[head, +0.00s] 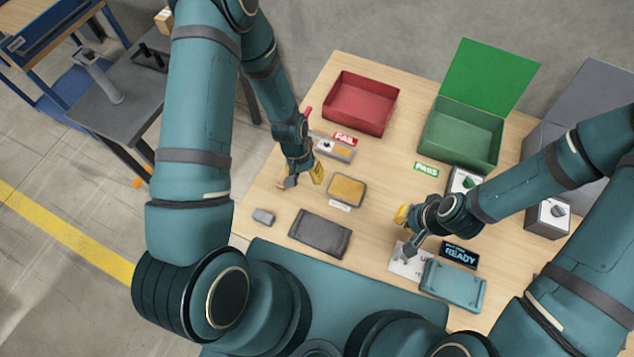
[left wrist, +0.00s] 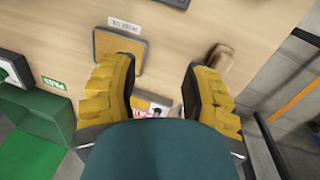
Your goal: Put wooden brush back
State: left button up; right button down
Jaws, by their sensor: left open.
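A brown wooden piece (left wrist: 219,61), which looks like the wooden brush, lies on the table in the left wrist view, just beyond the tip of the right-hand finger. In the head view it is largely hidden by my left gripper (head: 303,181). My left gripper is open and empty, with bare table between its yellow fingers (left wrist: 158,85). A tan pad in a grey-rimmed tray (head: 346,190) lies right of it; it also shows in the left wrist view (left wrist: 119,48) with a label. My right gripper (head: 406,233) is above the label sheet; its opening is unclear.
A red bin (head: 360,101) and a green lidded bin (head: 462,130) stand at the back. A dark tray (head: 320,233), a small grey block (head: 263,216) and a teal tray (head: 453,287) lie near the front edge. Table between the pad and the right gripper is clear.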

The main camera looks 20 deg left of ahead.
pick_arm(q)
jog(key=s+d+r+n+t+h, duration=0.1)
jog(key=s+d+r+t, duration=0.1)
jog(key=s+d+r, duration=0.2)
jog(key=s+d, duration=0.1)
jog(key=d, duration=0.2)
jog(key=shift+s+d+r+n+t+h, duration=0.3)
jog(key=shift+s+d+r+n, duration=0.05)
jog(key=shift+s+r+n, duration=0.05)
jog(key=shift+s+f+b, duration=0.2)
jog(key=shift+f+b, duration=0.45)
